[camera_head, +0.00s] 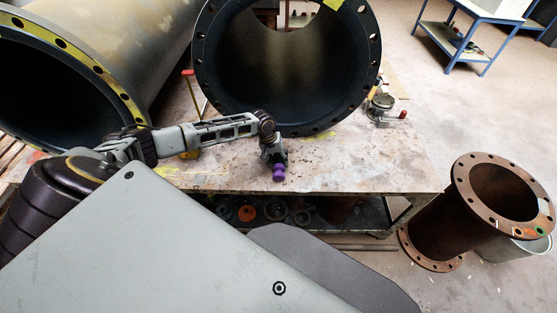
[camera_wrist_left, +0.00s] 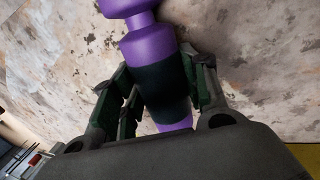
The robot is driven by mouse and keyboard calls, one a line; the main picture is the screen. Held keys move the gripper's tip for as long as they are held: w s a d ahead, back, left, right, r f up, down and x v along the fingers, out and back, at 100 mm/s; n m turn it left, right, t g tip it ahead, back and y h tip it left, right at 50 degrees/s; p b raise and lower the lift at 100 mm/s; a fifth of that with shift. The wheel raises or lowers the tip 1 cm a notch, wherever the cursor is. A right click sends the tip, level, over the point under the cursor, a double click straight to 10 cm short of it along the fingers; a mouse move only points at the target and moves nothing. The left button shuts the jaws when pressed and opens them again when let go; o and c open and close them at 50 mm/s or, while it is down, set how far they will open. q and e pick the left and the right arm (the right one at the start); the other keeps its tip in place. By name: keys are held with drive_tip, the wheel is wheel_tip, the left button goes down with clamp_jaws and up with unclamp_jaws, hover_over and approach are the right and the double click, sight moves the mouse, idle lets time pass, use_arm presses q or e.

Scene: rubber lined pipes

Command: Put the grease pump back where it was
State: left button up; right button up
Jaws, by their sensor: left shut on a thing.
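The grease pump, which I take to be the purple piece with a dark middle band (camera_wrist_left: 155,45), is between the fingers of my left gripper (camera_wrist_left: 165,88). The fingers are shut on its dark band. In the head view, my left gripper (camera_head: 275,157) is over the front part of the workbench, and the pump's purple end (camera_head: 278,172) shows just below it. I cannot tell whether the pump touches the bench top. My right gripper is not in view.
A large flanged pipe (camera_head: 372,60) stands at the back of the workbench (camera_head: 375,165). Another pipe with a yellow rim (camera_head: 75,50) is at left. A small device with a red-tipped handle (camera_head: 383,103) sits at right. A rusty pipe (camera_head: 440,225) stands on the floor.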

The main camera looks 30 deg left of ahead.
sight(277, 158)
use_arm(q)
drive_tip(key=o, duration=1.4)
drive_tip(key=shift+c, duration=0.2)
drive_tip(key=shift+f, duration=0.1)
drive_tip(key=shift+b, duration=0.9)
drive_tip(key=shift+v, duration=0.85)
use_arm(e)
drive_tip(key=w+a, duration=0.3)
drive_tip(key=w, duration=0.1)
use_arm(q)
drive_tip(key=v, duration=0.2)
drive_tip(key=p+v, duration=0.1)
drive_tip(key=v, duration=0.1)
drive_tip(key=shift+a+r, duration=0.2)
drive_tip(key=shift+a, duration=0.05)
drive_tip(key=p+v, duration=0.1)
drive_tip(key=v, duration=0.6)
drive_tip(key=shift+r, duration=0.3)
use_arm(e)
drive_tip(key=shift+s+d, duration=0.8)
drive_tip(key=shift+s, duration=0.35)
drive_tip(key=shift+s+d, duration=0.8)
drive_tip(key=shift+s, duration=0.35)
